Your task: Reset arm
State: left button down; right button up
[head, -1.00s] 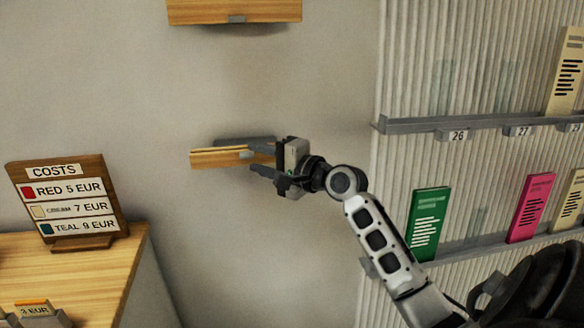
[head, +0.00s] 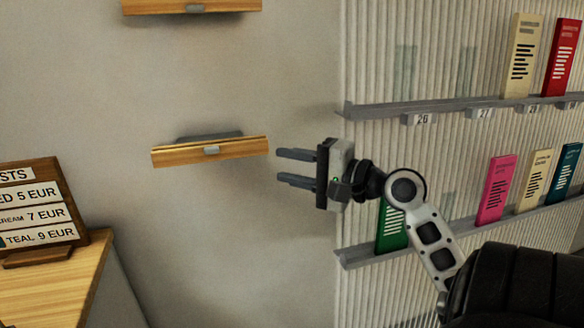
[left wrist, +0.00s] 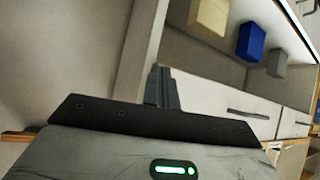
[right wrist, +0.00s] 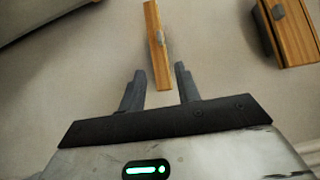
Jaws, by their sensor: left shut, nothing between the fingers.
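My right gripper (head: 297,168) is open and empty in front of the wall in the head view. Its fingers point left, just right of the lower wooden wall shelf (head: 190,155) and apart from it. In the right wrist view the open fingers (right wrist: 160,90) show with a gap between them, and a wooden shelf (right wrist: 157,45) appears beyond that gap. My left gripper is outside the head view. In the left wrist view its fingers (left wrist: 161,87) are together with nothing held.
An upper wooden shelf (head: 190,7) is above. A ribbed rack at right holds several coloured cards, including a pink one (head: 497,190). A green card (head: 391,230) is partly behind my right arm.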

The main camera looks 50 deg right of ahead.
jog(key=shift+f, duration=0.1)
dwell(0.3)
jog(key=a+f+n+g+h, duration=0.1)
jog(key=a+f+n+g, duration=0.15)
jog(key=f, duration=0.85)
jog(key=a+f+n+g+h, duration=0.1)
jog(key=a+f+n+g, duration=0.2)
jog(key=f, duration=0.7)
jog(key=s+a+f+n, duration=0.5)
jog(key=a+f+n, duration=0.1)
jog(key=a, duration=0.3)
jog(key=s+a+f+n+g, duration=0.1)
jog(key=s+a+f+n, duration=0.4)
jog(key=a+f+n, duration=0.2)
jog(key=a+f, duration=0.2)
jog(key=a, duration=0.1)
jog(key=shift+a+y, duration=0.25)
jog(key=shift+y, duration=0.15)
jog(key=shift+d, duration=0.1)
